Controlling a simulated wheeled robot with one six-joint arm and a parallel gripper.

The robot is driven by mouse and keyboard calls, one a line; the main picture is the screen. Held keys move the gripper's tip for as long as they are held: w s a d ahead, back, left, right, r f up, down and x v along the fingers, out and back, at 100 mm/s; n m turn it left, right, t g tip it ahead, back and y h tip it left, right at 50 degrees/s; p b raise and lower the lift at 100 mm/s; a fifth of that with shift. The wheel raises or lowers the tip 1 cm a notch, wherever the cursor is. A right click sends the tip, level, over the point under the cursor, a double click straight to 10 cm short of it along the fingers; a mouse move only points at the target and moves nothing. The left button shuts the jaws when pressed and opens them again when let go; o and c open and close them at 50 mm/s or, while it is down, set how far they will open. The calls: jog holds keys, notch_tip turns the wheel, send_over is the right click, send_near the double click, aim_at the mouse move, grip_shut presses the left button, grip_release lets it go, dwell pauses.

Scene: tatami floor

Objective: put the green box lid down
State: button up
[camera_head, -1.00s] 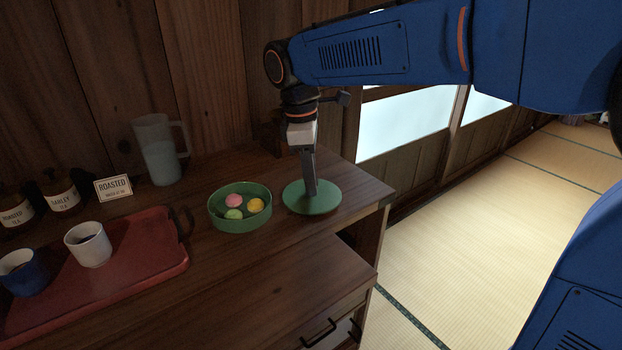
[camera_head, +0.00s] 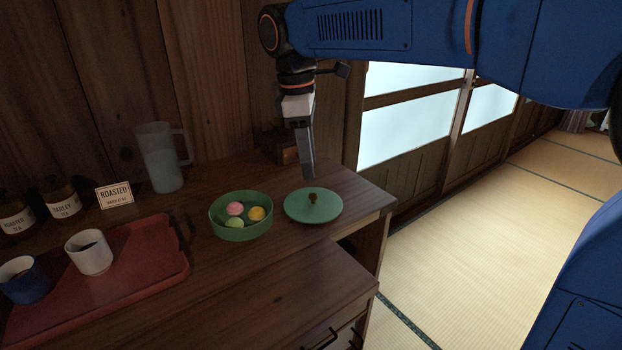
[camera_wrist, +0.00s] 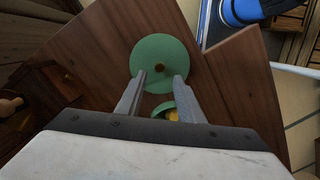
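The green box lid (camera_head: 328,208) lies flat on the dark wooden counter, its small dark knob on top, just right of the green box. In the wrist view the lid (camera_wrist: 163,52) shows whole beyond my fingertips.
A red tray (camera_head: 150,282) with a white cup (camera_head: 89,254) and a blue cup (camera_head: 24,285) is at left. A pitcher (camera_head: 160,160), a "Roasted" sign (camera_head: 115,195) and labelled jars (camera_head: 62,200) stand behind. The counter's right edge (camera_head: 388,212) is close to the lid.

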jog(key=shift+a+r, duration=0.15)
jog(key=shift+r, duration=1.1)
jog(key=shift+a+r, duration=0.15)
jog(key=shift+r, duration=1.1)
jog(key=s+d+f+m+y, duration=0.1)
jog(key=s+d+f+m, duration=0.2)
jog(key=d, duration=0.7)
jog(key=s+d+f+m+t, duration=0.5)
jog(key=s+d+f+m, duration=0.9)
jog(key=s+d+f, duration=0.3)
jog(key=shift+s+d+f, duration=0.4)
jog(key=shift+d+f, duration=0.2)
jog(key=shift+d, duration=0.25)
